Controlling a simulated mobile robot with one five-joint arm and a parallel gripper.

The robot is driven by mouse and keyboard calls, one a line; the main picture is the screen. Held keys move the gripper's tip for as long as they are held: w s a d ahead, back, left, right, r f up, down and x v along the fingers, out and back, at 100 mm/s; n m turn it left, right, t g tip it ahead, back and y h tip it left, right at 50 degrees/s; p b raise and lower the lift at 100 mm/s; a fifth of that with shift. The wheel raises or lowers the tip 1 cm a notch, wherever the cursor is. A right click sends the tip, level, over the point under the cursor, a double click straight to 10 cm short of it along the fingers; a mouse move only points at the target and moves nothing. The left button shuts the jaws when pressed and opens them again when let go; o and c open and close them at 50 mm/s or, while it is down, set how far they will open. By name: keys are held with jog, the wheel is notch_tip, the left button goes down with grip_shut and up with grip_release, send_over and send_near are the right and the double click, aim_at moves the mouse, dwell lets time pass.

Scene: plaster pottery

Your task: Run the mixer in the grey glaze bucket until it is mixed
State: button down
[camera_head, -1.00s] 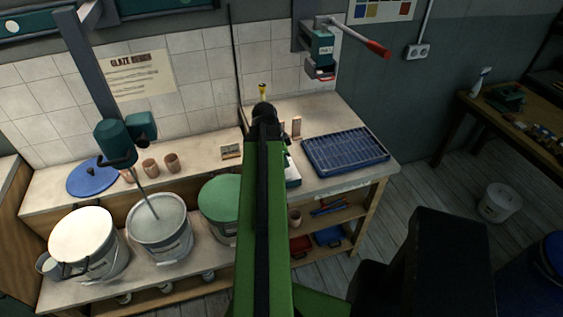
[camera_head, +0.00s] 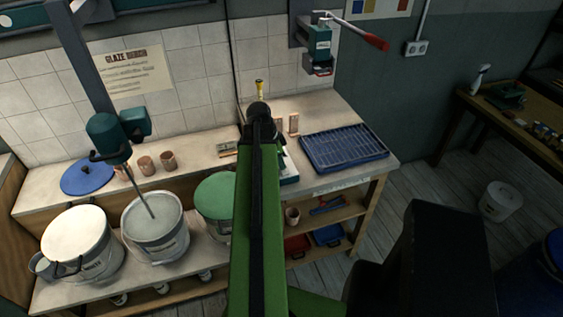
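The grey glaze bucket (camera_head: 166,246) stands open on the low shelf at the left, with grey glaze (camera_head: 165,213) inside. The teal mixer (camera_head: 106,140) hangs from a grey post above and behind it. Its thin shaft (camera_head: 140,190) slants down into the glaze; its lower end is hidden in the liquid. I cannot tell whether the mixer is running. My green arm reaches up the middle of the view, right of the bucket and apart from the mixer. My gripper is not visible.
A bucket with a pale top (camera_head: 72,232) stands left of the grey one, and a green-topped bucket (camera_head: 214,192) right of it, partly behind my arm. A blue lid (camera_head: 88,177) and small clay cups (camera_head: 146,164) lie on the counter. A blue tray (camera_head: 343,151) sits right.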

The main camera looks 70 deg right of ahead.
jog(key=shift+s+a+r, duration=0.1)
jog(key=shift+s+a, duration=0.35)
jog(key=shift+a, duration=0.15)
jog(key=shift+r+p, duration=0.65)
jog(key=shift+p, duration=0.15)
jog(key=s+p+v, duration=0.1)
jog(key=p+v, duration=1.1)
jog(key=shift+a+r, duration=0.2)
jog(key=shift+r, duration=0.15)
jog(key=shift+s, duration=0.1)
